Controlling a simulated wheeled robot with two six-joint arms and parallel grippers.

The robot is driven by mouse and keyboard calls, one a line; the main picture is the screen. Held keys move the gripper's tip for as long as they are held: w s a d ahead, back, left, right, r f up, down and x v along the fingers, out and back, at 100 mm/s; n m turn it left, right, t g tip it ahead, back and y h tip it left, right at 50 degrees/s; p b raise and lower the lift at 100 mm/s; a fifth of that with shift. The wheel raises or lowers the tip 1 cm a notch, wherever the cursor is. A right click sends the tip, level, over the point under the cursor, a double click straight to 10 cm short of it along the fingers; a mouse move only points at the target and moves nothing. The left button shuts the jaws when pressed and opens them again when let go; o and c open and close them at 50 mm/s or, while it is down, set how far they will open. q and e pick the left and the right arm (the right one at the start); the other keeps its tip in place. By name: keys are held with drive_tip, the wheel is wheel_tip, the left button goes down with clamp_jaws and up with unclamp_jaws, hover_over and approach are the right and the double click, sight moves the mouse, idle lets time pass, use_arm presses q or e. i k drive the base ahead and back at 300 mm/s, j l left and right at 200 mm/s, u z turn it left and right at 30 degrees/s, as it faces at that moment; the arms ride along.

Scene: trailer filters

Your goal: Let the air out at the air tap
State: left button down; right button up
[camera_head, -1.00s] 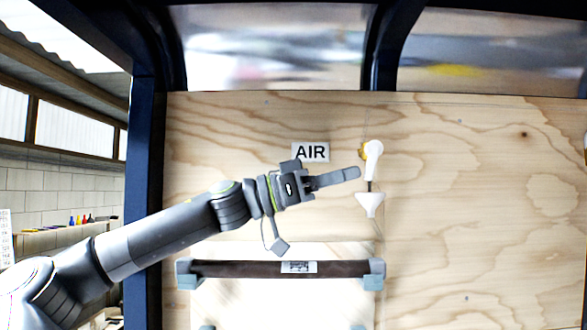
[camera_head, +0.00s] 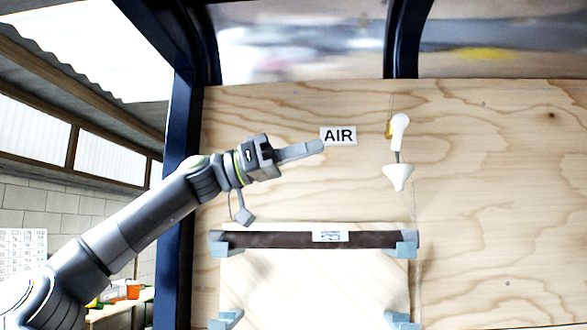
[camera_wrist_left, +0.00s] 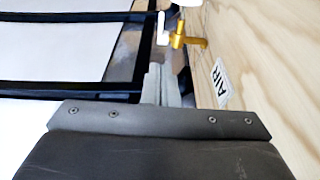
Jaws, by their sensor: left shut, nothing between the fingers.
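The air tap (camera_head: 399,130) is on the plywood wall to the right of the AIR label (camera_head: 338,136). It has a white handle and a brass body, with a white funnel-shaped piece (camera_head: 397,177) below it. In the left wrist view the brass tap (camera_wrist_left: 178,40) sticks out from the wall beyond the fingers, with its white handle beside it. My left gripper (camera_head: 318,147) is shut and empty, its fingertips just left of the label and apart from the tap. In the left wrist view its fingers (camera_wrist_left: 160,85) point toward the tap. My right gripper is not in view.
Below the label a dark bar (camera_head: 275,239) with a small printed tag runs across the wall between grey-blue brackets (camera_head: 403,249). A dark blue frame post (camera_head: 180,170) stands at the left. The wall right of the tap is bare.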

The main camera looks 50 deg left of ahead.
sight(399, 122)
drive_tip(key=k+l, duration=0.2)
drive_tip(key=l, duration=0.2)
drive_tip(key=k+l, duration=0.45)
drive_tip(key=l, duration=0.3)
